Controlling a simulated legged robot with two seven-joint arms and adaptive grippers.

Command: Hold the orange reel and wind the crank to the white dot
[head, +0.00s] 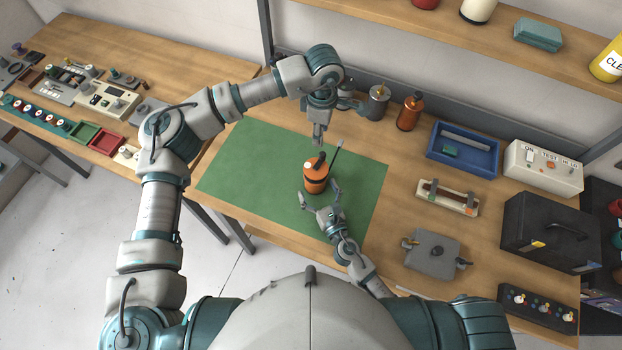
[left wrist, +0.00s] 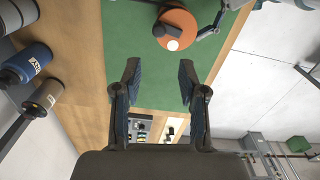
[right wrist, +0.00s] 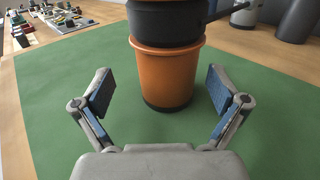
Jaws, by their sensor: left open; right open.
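The orange reel (head: 316,182) stands upright on the green mat (head: 250,178), with a dark band around its middle. In the left wrist view its orange top (left wrist: 184,24) bears a dark crank knob (left wrist: 160,30) and a white dot (left wrist: 173,45); knob and dot are apart. A dark rod (head: 338,149) sticks out from the reel's side. My left gripper (head: 318,138) is open and empty, just behind and above the reel. My right gripper (right wrist: 160,92) is open, low in front of the reel, its fingers on either side without visible contact.
Behind the mat stand a grey canister (head: 377,103) and an orange bottle (head: 410,112). A blue tray (head: 463,148), a grey box (head: 432,254) and a black case (head: 552,231) lie to the right. The mat's left part is clear.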

